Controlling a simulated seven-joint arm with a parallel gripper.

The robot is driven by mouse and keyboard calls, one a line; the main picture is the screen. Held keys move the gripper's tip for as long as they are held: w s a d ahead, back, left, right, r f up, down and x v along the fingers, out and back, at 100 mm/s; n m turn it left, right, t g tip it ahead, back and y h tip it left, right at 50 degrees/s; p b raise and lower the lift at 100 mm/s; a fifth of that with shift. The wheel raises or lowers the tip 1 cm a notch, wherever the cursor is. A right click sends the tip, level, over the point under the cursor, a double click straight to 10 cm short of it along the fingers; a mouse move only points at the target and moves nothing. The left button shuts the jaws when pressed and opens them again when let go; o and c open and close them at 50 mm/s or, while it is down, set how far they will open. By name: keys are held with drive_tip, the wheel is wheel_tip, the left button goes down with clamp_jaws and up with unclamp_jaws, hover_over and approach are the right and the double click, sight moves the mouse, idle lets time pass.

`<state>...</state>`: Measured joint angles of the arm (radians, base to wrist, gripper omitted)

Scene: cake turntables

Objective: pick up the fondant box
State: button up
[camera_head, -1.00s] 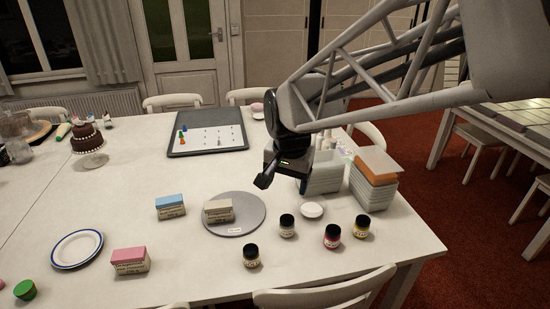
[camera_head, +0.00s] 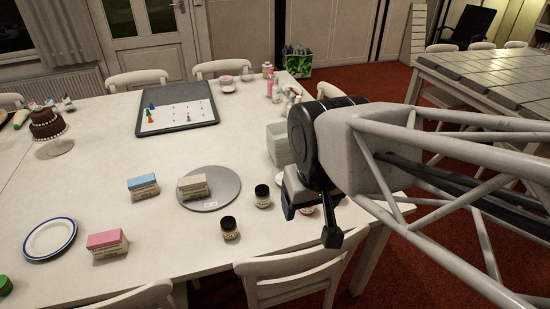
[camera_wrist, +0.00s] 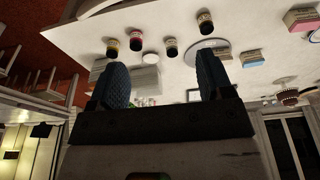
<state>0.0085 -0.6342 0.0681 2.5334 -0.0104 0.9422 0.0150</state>
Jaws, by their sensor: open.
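Three small fondant boxes stand on the white table in the head view. A cream-topped box (camera_head: 193,186) sits on the grey turntable (camera_head: 226,187). A blue-topped box (camera_head: 143,187) stands just left of it, and a pink-topped box (camera_head: 107,243) stands nearer the front left. My gripper (camera_head: 332,236) is at the table's right edge, well right of all the boxes and touching none. In the wrist view, my gripper (camera_wrist: 162,80) has its fingers wide apart with nothing between them. The blue-topped box (camera_wrist: 252,58) and pink-topped box (camera_wrist: 301,19) show there.
Dark-lidded jars (camera_head: 262,196) (camera_head: 230,228) stand right of the turntable; others are partly hidden by my arm. A white container (camera_head: 279,143) stands behind my gripper. A blue-rimmed plate (camera_head: 50,239) lies front left. A white chair (camera_head: 300,262) borders the front edge.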

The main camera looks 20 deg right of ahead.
drive_tip(key=shift+o, duration=0.4)
drive_tip(key=shift+w, duration=0.1)
drive_tip(key=w+a+n, duration=0.5)
drive_tip(key=w+a, duration=0.4)
drive_tip(key=w, duration=0.5)
drive_tip(key=n+g, duration=0.3)
drive_tip(key=n, duration=1)
approach(104, 238)
drive_tip(key=f, duration=0.3)
drive_tip(key=d+f, duration=0.1)
drive_tip(key=f, duration=0.1)
drive_tip(key=shift+f, duration=0.1)
drive_tip(key=shift+s+a+f, duration=0.1)
drive_tip(key=shift+a+f, duration=0.25)
drive_tip(key=shift+a, duration=0.15)
